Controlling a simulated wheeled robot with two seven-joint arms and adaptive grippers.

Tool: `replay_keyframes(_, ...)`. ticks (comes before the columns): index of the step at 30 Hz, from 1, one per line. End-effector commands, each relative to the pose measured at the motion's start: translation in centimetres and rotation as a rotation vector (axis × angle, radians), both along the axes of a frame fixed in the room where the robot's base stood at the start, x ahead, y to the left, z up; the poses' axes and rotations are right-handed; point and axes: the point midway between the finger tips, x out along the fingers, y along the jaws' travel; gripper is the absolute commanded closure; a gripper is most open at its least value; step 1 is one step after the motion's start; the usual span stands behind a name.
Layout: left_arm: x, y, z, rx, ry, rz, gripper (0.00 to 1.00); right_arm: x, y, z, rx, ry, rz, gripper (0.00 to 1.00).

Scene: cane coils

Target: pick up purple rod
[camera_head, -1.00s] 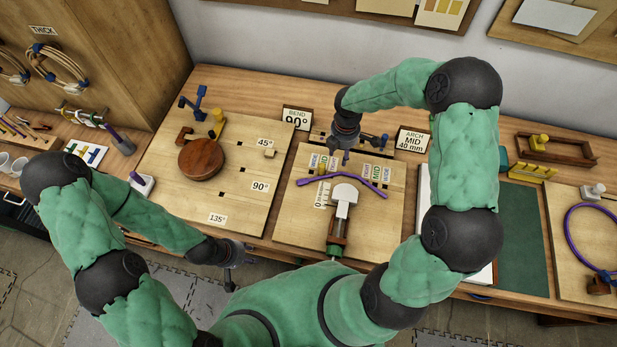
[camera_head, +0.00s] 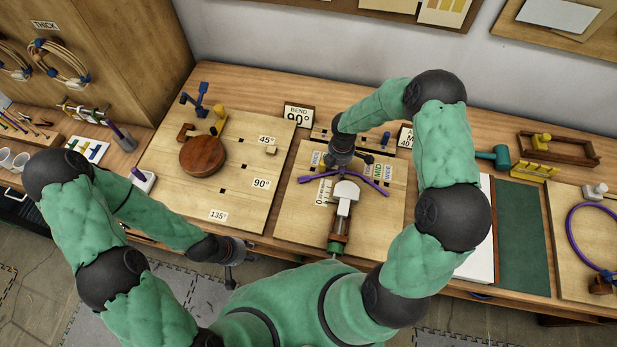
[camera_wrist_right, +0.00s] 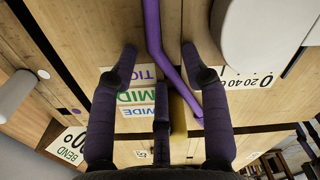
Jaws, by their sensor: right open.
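The purple rod (camera_head: 374,185) is a thin bent bar lying over the middle wooden board, just behind a white block clamp (camera_head: 345,192). My right gripper (camera_head: 345,174) is above the rod's middle and hides part of it. In the right wrist view the rod (camera_wrist_right: 166,62) runs between the spread fingers of my right gripper (camera_wrist_right: 160,62), which are open and not closed on it. Whether they touch it is unclear. My left gripper (camera_head: 230,278) hangs low in front of the table edge, away from the rod; its finger opening is not clear.
The middle board (camera_head: 290,225) carries TIGHT, MID and WIDE labels. A left board (camera_head: 240,205) holds a round wooden block (camera_head: 203,156). At right are a teal mallet (camera_head: 498,155), a green mat (camera_head: 522,240) and a purple hoop (camera_head: 570,235).

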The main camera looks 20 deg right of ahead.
Motion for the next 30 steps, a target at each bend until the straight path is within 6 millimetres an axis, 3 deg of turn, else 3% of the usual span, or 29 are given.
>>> replay_keyframes(5, 0.0, 0.0, 0.0, 0.000, 0.000, 0.000, 0.60, 0.0, 0.0, 0.0, 0.000, -0.001, 0.000, 0.53)
replay_keyframes(10, 0.0, 0.0, 0.0, 0.000, 0.000, 0.000, 0.60, 0.0, 0.0, 0.0, 0.000, 0.000, 0.000, 1.00)
replay_keyframes(23, 0.0, 0.0, 0.0, 0.000, 0.000, 0.000, 0.60, 0.0, 0.0, 0.1, 0.000, -0.001, 0.000, 1.00)
replay_keyframes(30, 0.0, 0.0, 0.1, 0.000, 0.000, 0.000, 0.60, 0.1, 0.0, 1.7, 0.000, -0.002, 0.000, 1.00)
